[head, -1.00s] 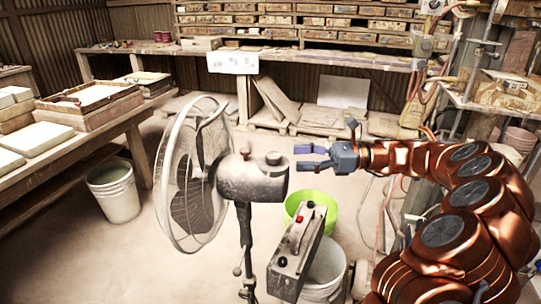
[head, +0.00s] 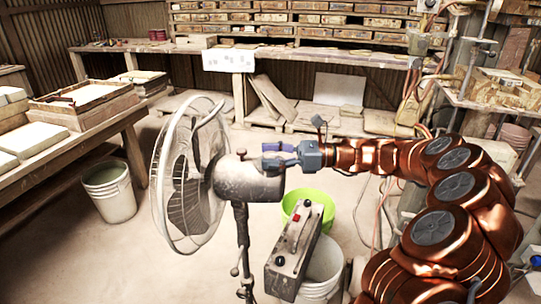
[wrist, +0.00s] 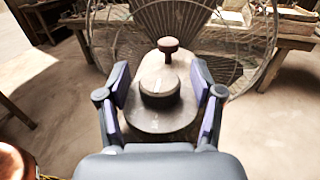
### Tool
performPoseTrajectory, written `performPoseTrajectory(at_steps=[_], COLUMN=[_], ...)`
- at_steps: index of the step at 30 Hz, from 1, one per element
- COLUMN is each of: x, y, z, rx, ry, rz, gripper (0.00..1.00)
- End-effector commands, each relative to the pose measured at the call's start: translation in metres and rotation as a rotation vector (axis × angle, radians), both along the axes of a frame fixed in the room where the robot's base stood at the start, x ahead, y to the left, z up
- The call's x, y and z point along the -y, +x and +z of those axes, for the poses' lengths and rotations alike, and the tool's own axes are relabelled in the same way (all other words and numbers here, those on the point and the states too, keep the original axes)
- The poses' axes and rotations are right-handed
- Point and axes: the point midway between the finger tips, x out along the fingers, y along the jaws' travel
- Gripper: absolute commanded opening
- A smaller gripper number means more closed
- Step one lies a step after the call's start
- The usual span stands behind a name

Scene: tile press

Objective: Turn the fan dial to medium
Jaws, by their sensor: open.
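A grey standing fan (head: 245,180) with a round wire cage (head: 182,175) stands in the middle of the head view. The wrist view looks down on its motor housing (wrist: 155,120). A wide round dial (wrist: 160,85) with a small pale mark on its near edge sits on top. A smaller knob (wrist: 168,46) on a stem stands nearer the cage. My gripper (head: 276,155) is open, with one finger on each side of the wide dial; it also shows in the wrist view (wrist: 160,84). Gaps show between fingers and dial. In the head view the fingers partly hide the dial.
A grey control box (head: 293,253) with red and black knobs stands below my gripper.

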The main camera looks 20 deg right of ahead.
Motion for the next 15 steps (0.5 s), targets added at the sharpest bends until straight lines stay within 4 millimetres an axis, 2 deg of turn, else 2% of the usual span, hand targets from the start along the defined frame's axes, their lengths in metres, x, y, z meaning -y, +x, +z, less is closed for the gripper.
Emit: performPoseTrajectory(at_steps=[2, 15], x=[0.0001, 0.0001], y=[0.0000, -0.0001], z=[-0.0002, -0.0003], rx=[0.000, 0.000], ry=[0.000, 0.000], rz=[0.000, 0.000], gripper=[0.66, 0.20])
